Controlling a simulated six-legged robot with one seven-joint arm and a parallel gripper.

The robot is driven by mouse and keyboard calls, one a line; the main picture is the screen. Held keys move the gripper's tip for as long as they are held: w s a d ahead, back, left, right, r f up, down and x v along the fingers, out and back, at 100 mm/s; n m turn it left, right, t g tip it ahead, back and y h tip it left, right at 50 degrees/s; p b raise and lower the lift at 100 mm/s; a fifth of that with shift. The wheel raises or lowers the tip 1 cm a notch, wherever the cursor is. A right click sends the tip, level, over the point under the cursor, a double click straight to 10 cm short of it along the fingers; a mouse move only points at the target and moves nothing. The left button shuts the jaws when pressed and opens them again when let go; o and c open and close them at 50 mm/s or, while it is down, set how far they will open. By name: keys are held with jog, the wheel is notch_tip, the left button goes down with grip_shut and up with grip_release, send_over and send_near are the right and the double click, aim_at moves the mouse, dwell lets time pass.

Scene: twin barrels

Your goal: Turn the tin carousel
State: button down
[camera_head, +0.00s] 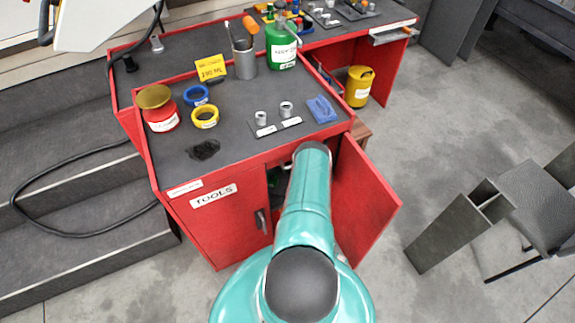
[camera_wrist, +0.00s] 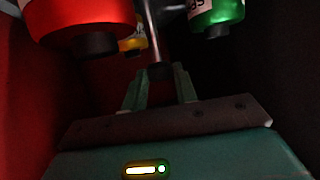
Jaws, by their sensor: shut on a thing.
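The tin carousel shows in the wrist view inside a dark cabinet. It carries a red tin (camera_wrist: 80,18) at upper left, a green tin (camera_wrist: 217,14) at upper right and a smaller yellow tin (camera_wrist: 132,44) behind. A grey metal rod (camera_wrist: 153,30) runs between the tins. My gripper (camera_wrist: 159,72) is shut on this rod, its two teal fingers either side of the rod's near end. The tins are clear of the fingers. In the head view my arm reaches into the red tool cabinet (camera_head: 222,220), and my gripper is hidden inside.
The cabinet's right door (camera_head: 365,205) stands open beside my arm; the left door is closed. The cabinet top bears a red tin (camera_head: 160,118), tape rolls (camera_head: 204,117) and a green bottle (camera_head: 282,50). A grey beam and chair stand at right. The floor between is clear.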

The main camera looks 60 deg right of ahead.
jog(key=shift+d+r, duration=0.1)
jog(key=c, duration=1.1)
grip_release()
